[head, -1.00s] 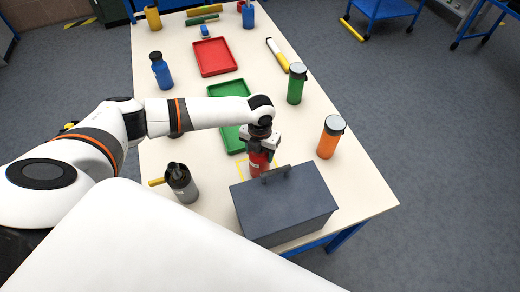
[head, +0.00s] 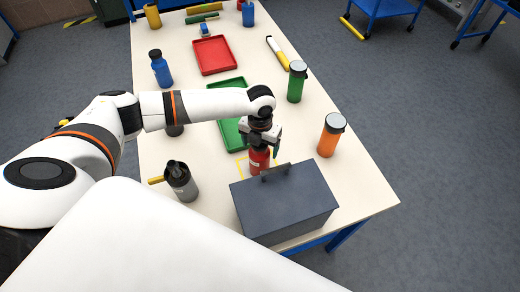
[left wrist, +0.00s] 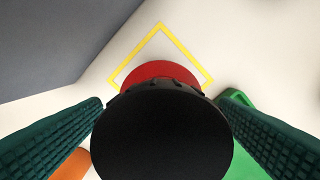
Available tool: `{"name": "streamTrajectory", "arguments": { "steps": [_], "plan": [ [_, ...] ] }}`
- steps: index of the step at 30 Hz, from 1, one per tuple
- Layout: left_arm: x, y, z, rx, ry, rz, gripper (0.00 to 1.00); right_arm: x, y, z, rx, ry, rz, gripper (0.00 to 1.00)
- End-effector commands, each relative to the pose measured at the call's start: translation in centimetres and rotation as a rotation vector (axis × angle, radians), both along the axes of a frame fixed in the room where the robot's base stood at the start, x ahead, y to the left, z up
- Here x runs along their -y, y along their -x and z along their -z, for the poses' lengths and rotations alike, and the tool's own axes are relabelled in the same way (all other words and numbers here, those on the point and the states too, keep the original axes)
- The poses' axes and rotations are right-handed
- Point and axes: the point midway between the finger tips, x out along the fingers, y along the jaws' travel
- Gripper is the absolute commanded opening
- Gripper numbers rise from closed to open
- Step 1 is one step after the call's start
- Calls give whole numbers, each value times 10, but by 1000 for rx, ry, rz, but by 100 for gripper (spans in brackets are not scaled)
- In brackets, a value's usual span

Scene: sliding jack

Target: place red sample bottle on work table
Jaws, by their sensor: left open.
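The red sample bottle (head: 259,160) stands upright on the work table (head: 357,196), just behind the dark grey box, inside or against a yellow outline (head: 243,170). In the left wrist view its round black cap (left wrist: 162,135) is close below the camera, with a rim of the red body (left wrist: 160,71) showing. My left gripper (head: 262,146) is open above and around the bottle's top. Its two green ribbed fingers (left wrist: 165,140) stand on either side of the cap, apart from each other. My right gripper is not in view.
The dark grey box (head: 285,203) stands close in front of the bottle. A green tray (head: 229,134) lies behind it. An orange bottle (head: 330,136) and a green bottle (head: 297,82) stand to the right, a grey jug (head: 181,182) to the left. Table's right front corner is clear.

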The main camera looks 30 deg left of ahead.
Motion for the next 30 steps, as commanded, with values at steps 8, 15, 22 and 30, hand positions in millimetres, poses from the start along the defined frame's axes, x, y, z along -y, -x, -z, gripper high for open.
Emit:
{"name": "streamTrajectory", "arguments": {
  "steps": [8,15,22,30],
  "plan": [
    [0,-2,-59,6,1,0,83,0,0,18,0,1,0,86],
    [0,-1,-91,2,0,-1,83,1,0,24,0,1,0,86],
    [0,0,-97,1,0,-2,83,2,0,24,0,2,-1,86],
    [0,0,-96,1,0,-2,83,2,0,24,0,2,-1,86]
  ]
}}
